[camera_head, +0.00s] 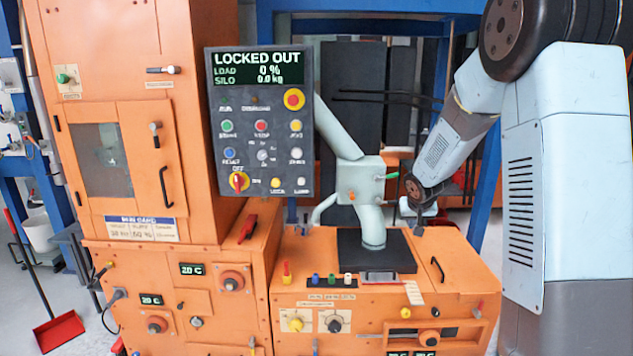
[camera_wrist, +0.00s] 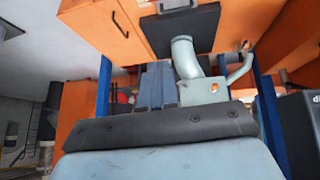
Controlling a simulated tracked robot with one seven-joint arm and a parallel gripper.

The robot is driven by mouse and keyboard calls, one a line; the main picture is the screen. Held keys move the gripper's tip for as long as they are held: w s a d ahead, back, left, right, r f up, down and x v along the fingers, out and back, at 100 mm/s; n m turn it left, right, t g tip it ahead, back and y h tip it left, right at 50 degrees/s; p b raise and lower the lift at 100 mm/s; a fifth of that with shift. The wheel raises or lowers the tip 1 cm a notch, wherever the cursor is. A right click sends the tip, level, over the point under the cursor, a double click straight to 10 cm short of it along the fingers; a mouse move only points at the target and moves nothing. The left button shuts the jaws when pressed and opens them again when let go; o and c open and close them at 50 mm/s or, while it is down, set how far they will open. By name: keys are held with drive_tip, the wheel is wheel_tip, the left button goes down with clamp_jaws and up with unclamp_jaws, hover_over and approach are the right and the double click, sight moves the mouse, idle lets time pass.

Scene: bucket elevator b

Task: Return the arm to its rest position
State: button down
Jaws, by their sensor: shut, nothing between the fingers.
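My arm comes in from the upper right in the camera_head view and bends down to a dark wrist joint. My gripper is small there, just right of the pale green pipe unit (camera_head: 360,180), and its fingers are hard to make out. In the camera_wrist view my gripper (camera_wrist: 157,68) shows as grey-blue fingers shut together beyond a dark bolted bar, with nothing held. The pale pipe unit also shows there (camera_wrist: 203,90), close to the fingers; I cannot tell whether they touch.
A control panel (camera_head: 262,125) reads LOCKED OUT, load 0 %. An orange cabinet (camera_head: 130,60) stands left, and a low orange console (camera_head: 460,265) lies below the arm. Blue posts (camera_head: 487,185) stand near my arm. A red dustpan (camera_head: 58,331) lies on the floor at left.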

drive_tip(key=s+a+r, duration=0.1)
drive_tip(key=s+r, duration=1.3)
drive_tip(key=s, duration=0.4)
drive_tip(key=s+a+r, duration=0.1)
drive_tip(key=s+a, duration=0.1)
drive_tip(key=s, duration=0.8)
drive_tip(key=s+a+r+n+g+y, duration=0.1)
drive_tip(key=s+a+r, duration=0.1)
drive_tip(key=s, duration=0.9)
drive_tip(key=shift+s+r+y, duration=0.3)
